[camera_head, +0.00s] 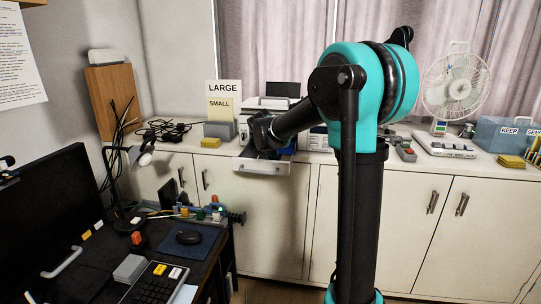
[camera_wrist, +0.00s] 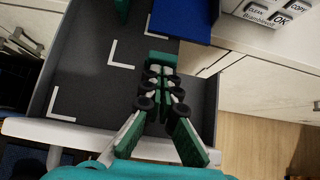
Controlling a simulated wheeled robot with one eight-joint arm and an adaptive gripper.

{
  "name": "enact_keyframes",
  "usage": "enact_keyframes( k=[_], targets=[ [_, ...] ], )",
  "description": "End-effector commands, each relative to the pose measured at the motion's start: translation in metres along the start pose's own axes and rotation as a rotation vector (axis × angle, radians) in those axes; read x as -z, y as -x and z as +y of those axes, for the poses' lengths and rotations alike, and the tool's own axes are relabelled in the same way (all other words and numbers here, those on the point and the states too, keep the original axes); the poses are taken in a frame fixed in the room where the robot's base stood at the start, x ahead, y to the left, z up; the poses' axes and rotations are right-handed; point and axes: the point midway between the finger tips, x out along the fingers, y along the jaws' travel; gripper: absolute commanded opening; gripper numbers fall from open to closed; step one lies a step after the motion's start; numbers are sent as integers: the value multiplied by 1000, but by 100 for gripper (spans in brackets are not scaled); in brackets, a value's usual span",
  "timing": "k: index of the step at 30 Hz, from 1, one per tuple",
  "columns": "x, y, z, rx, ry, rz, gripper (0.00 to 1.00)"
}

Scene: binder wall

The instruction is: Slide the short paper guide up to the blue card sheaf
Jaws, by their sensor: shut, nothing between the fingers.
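In the wrist view the blue card sheaf (camera_wrist: 183,22) lies at the top of a dark tray (camera_wrist: 85,85) marked with white corner lines. A small green block (camera_wrist: 163,60), which looks like the short paper guide, stands just below the sheaf's near edge, with a narrow dark gap showing between them. My gripper (camera_wrist: 160,82) is shut and empty, with its fingertips at the near side of that block. I cannot tell if they touch. Another green upright piece (camera_wrist: 122,10) stands left of the sheaf. In the head view my gripper (camera_head: 265,135) is over the pulled-out tray (camera_head: 262,167), and my arm hides much of it.
A white machine with lettered keys (camera_wrist: 275,12) stands right of the sheaf. The tray juts out over the cabinet front (camera_head: 265,220). LARGE and SMALL signs (camera_head: 224,95) stand left of the machine. A desk with a monitor (camera_head: 45,215) is at the left.

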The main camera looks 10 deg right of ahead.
Motion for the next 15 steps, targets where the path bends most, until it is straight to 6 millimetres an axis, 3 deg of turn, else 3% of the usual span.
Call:
enact_keyframes(
  k=[15],
  targets=[
    [-8, -8, 0, 0, -1, 0, 0]
  ],
)
